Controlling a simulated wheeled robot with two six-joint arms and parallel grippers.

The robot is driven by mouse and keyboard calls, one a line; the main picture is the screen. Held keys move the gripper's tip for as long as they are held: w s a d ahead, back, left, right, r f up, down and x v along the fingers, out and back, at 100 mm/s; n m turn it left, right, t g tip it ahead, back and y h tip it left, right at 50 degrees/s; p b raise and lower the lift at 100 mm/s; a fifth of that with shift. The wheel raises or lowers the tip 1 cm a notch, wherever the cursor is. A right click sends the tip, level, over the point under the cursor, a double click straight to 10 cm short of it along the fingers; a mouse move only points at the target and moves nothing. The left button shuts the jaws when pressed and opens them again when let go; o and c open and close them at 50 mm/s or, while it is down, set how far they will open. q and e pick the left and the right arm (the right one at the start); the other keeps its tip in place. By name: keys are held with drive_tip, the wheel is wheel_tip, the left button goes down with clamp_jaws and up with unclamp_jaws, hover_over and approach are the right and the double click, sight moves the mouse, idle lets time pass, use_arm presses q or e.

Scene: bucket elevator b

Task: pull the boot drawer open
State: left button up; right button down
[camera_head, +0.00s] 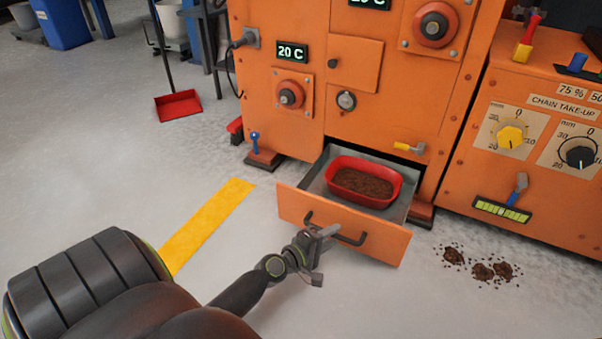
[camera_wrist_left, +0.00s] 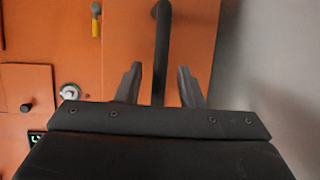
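The boot drawer (camera_head: 345,232) stands pulled out from the base of the orange machine, with its inside showing. A red tray (camera_head: 338,163) of dark brown material sits in it. The black bar handle (camera_head: 352,240) is on the drawer's orange front. My left gripper (camera_head: 320,246) is at the left part of this handle. In the left wrist view, the handle bar (camera_wrist_left: 161,50) passes between the two fingers of my left gripper (camera_wrist_left: 159,82), with a gap on each side, so the fingers are open around it. My right gripper is in neither view.
Brown crumbs (camera_head: 482,270) lie on the floor right of the drawer. An orange cabinet (camera_head: 540,190) with dials stands at the right. A yellow floor stripe (camera_head: 210,225) runs left of the drawer. A red dustpan (camera_head: 178,105) stands farther back. The floor before the drawer looks clear.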

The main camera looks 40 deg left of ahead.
use_arm(q)
drive_tip(key=b+v, duration=0.2)
drive_tip(key=v, duration=1.3)
drive_tip(key=shift+s+b, duration=0.3)
drive_tip(key=shift+s, duration=0.05)
drive_tip(key=shift+a+r, duration=0.1)
drive_tip(key=shift+a, duration=0.05)
